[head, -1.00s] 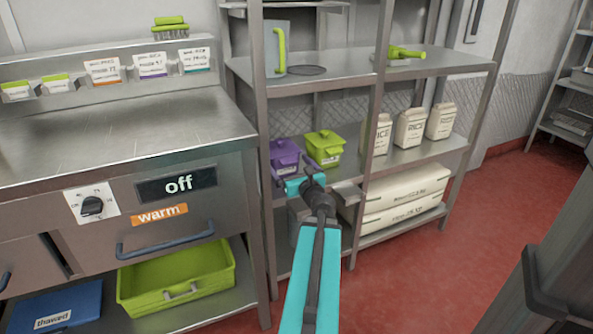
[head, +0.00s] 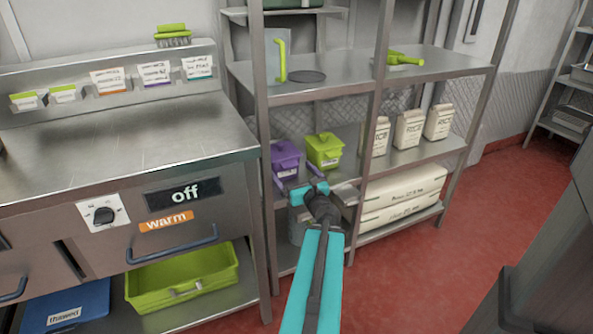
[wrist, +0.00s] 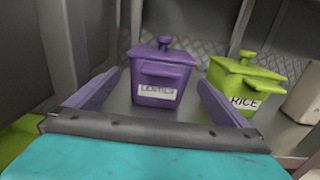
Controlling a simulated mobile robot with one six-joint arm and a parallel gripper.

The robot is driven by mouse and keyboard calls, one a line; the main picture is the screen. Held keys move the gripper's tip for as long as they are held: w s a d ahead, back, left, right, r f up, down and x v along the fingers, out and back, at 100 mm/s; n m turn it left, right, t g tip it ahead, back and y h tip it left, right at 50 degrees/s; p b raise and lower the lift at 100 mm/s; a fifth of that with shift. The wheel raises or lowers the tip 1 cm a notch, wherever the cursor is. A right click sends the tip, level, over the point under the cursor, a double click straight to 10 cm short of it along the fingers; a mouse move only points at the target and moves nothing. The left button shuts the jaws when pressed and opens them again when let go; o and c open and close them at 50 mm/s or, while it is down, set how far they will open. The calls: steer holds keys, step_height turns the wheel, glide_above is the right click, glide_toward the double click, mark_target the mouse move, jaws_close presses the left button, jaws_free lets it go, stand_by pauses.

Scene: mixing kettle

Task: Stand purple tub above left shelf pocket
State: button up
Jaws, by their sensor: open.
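The purple tub (head: 285,157) has a knobbed lid and a front handle. It stands upright on the middle shelf (head: 407,157) of the metal rack, at its left end. In the wrist view the purple tub (wrist: 161,77) shows its white label, partly covered by the handle. My gripper (head: 303,188) is open and empty in front of the shelf. In the wrist view its fingers (wrist: 157,95) point at the tub, one on either side of it in the picture, with the tub farther ahead. No contact shows.
A green tub (head: 324,149) labelled RICE stands just right of the purple one. White rice bags (head: 408,128) stand farther right. A rack post (head: 372,120) rises between them. The counter with the drawer (head: 170,235) is at left. A green jug handle (head: 281,55) shows above.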

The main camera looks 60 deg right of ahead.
steer(key=shift+r+p+v, duration=0.2)
steer(key=shift+p+v, duration=0.75)
steer(key=shift+p, duration=3.05)
steer(key=shift+s+a+f+p, duration=0.1)
steer(key=shift+s+p, duration=0.05)
steer(key=shift+p, duration=0.2)
steer(key=shift+s, duration=0.1)
